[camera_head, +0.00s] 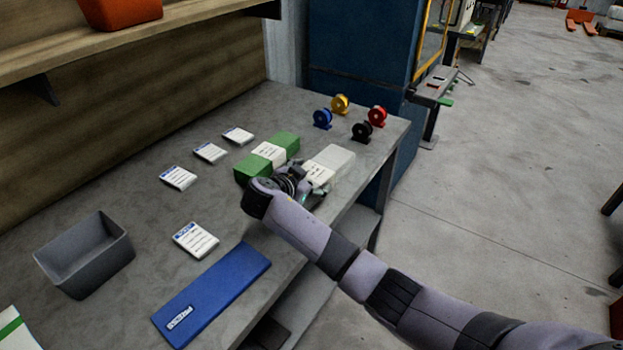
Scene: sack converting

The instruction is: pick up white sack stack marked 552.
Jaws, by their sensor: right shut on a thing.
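The white sack stack (334,157) is at the right part of the grey table, with a printed white label band at its near end. The print is too small to read, so I cannot tell its number. My right gripper (312,190) is at the near end of this stack and shut on it. My arm and wrist hide part of the fingers and the stack's near edge. I cannot tell whether the stack is clear of the table. My left gripper is not in view.
A green stack (284,143) with a white band lies close left of the white one. Several tape rolls (362,131) stand behind it. A blue stack (222,291), a grey bin (86,256) and several label pads (196,240) lie on the table (130,190). A shelf (150,40) overhangs the back.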

